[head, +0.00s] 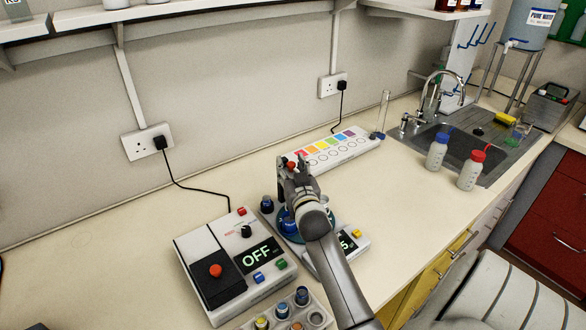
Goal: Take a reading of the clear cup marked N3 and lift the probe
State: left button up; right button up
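My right gripper (291,166) reaches in from the bottom right and hangs over the blue round base (278,218) in the middle of the bench. A small red spot shows by its fingertips; I cannot tell whether it is held or lies behind, nor whether the fingers are shut. The gripper and arm hide much of what stands on the base. No N3 mark is legible, and I cannot make out the probe. A rack (240,327) at the bottom edge holds several small cups with coloured contents. My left gripper is out of view.
A white box (203,246) with a red knob shows OFF. A small display unit (357,240) stands right of my arm, partly hidden. A colour chart (350,151) lies behind. Blue-capped (437,154) and red-capped bottles (469,174) stand by the sink (462,143). The bench between is clear.

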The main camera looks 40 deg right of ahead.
jog(key=shift+s+f, duration=0.1)
jog(key=shift+f, duration=0.05)
jog(key=shift+s, duration=0.2)
jog(key=v, duration=1.1)
jog(key=shift+s+a, duration=0.2)
jog(key=shift+a, duration=0.05)
